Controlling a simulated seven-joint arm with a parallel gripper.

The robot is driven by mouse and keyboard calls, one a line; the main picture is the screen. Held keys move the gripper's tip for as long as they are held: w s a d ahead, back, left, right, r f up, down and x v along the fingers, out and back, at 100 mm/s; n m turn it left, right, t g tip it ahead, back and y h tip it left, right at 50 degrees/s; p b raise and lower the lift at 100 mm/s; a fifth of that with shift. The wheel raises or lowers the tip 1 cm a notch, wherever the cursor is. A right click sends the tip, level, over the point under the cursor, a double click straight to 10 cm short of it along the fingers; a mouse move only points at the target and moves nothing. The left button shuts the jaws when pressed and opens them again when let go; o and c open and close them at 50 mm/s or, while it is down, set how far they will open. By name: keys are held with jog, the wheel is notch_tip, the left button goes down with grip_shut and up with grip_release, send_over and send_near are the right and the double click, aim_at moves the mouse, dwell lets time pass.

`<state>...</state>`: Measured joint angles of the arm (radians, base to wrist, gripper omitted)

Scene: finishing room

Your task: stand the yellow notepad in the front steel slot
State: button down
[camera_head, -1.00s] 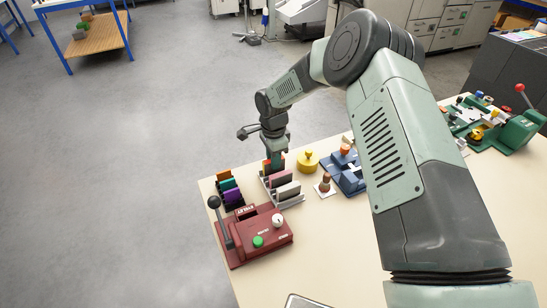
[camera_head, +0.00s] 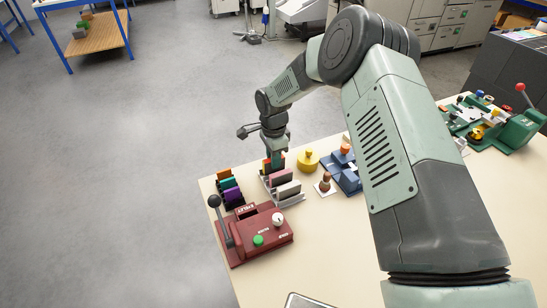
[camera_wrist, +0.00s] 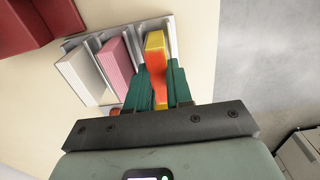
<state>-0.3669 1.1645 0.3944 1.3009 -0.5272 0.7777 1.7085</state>
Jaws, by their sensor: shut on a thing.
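The yellow notepad (camera_wrist: 155,40) shows a yellow edge and an orange face in the wrist view. My gripper (camera_wrist: 159,85) is shut on it, with one teal finger on each side. In the head view my gripper (camera_head: 274,160) is over the far end of the steel rack (camera_head: 300,200), and only slivers of the notepad (camera_head: 266,166) show around the fingers. The notepad is upright at the rack's end slot, beside the pink pad (camera_wrist: 114,66). Its lower edge is hidden, so I cannot tell whether it touches the slot floor.
A white pad (camera_wrist: 82,76) stands in the rack beyond the pink one. Left of the rack is a dark holder with orange, teal and purple pads (camera_head: 232,196). A red lever machine (camera_head: 262,238) stands in front. A yellow knobbed object (camera_head: 308,160) and blue fixture (camera_head: 347,178) are to the right.

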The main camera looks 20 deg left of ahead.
jog(key=shift+f, duration=0.7)
jog(key=c, duration=1.3)
grip_release()
notch_tip(320, 180, up, 11)
